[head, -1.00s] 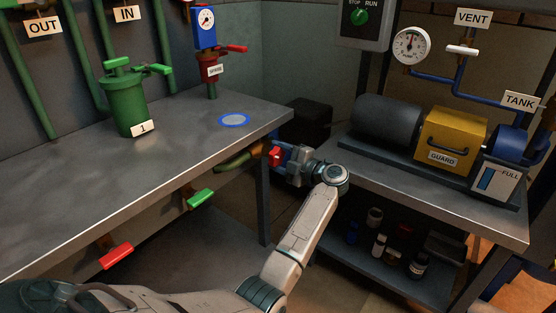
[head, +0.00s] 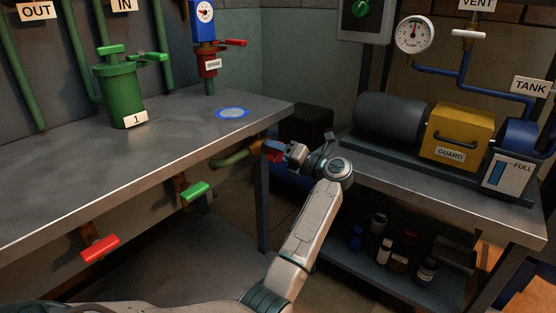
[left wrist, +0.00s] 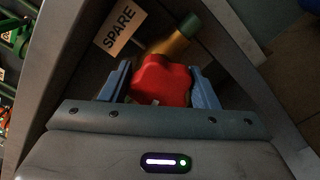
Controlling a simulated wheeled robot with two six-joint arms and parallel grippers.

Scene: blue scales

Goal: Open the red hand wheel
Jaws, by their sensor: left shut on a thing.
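The red hand wheel (left wrist: 162,82) fills the middle of the left wrist view, with a lobed rim. It sits at the end of a brass and green pipe (left wrist: 176,42) under the edge of the grey bench. My left gripper (left wrist: 162,86) has one blue finger on each side of the wheel and is shut on it. In the head view the left gripper (head: 273,151) is at the bench's right end, and it mostly hides the wheel there. My right gripper is in neither view.
A SPARE tag (left wrist: 119,27) hangs beside the wheel. Under the bench (head: 190,140) are a green lever (head: 196,192) and a red lever (head: 100,249). A second bench with a yellow guard (head: 457,136) stands to the right. A dark box (head: 306,123) is behind my gripper.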

